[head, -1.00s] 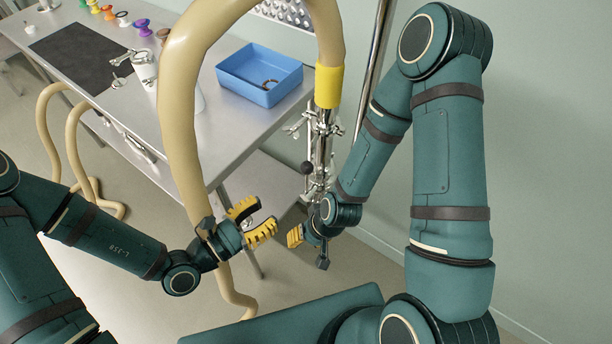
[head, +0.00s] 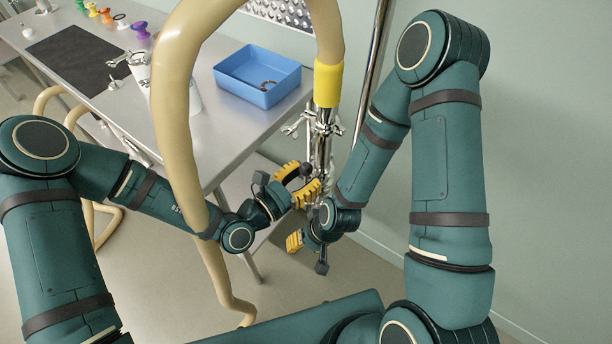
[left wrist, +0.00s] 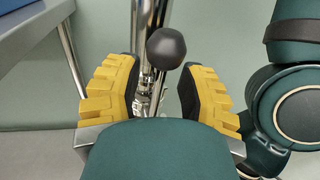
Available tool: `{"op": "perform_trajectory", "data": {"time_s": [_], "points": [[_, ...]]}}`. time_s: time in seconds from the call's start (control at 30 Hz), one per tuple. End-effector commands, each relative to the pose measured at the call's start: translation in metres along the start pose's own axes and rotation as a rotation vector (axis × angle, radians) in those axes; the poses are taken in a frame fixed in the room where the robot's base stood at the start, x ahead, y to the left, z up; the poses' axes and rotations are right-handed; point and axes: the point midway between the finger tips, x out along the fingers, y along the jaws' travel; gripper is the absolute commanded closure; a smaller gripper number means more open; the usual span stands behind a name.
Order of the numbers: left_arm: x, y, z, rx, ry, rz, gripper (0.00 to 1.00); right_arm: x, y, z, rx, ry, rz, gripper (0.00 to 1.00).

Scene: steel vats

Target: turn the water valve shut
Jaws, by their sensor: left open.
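The valve's round black knob (left wrist: 166,48) shows in the left wrist view, in front of steel fittings (left wrist: 150,85) and between the two yellow-padded fingers. My left gripper (head: 306,180) is open, close to the pipe, with no finger seen touching the knob. My right gripper (head: 297,242) is just below it, partly hidden by its own wrist; one yellow pad shows, so its opening cannot be told.
A thick beige hose (head: 175,110) loops over my left forearm area and down to the floor. A steel table (head: 215,130) holds a blue tray (head: 258,75), a dark mat (head: 77,58) and several coloured knobs. A pale wall stands at the right.

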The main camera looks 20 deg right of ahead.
Motion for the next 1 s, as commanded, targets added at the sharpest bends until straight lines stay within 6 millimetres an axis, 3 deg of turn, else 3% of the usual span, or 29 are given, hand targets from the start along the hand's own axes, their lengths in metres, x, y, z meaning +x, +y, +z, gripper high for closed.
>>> {"op": "perform_trajectory", "data": {"time_s": [0.37,0.47,0.5,1.0], "points": [[0.0041,-0.0004,0.0002,0.0,0.0,-0.001,0.62,0.0005,0.0001,-0.0002,0.0,0.001,0.0,0.53],[0.0041,-0.0003,0.0002,0.0,0.0,-0.001,0.97,0.0005,0.0001,-0.0002,0.0,0.001,0.0,0.53],[0.004,-0.0004,0.0002,0.0,0.0,-0.001,1.0,0.0005,0.0001,-0.0002,0.0,0.001,0.0,0.53],[0.0043,0.0017,0.0035,0.048,0.004,-0.002,1.0,-0.005,-0.0019,0.0001,0.0,-0.002,0.0,0.53]]}}
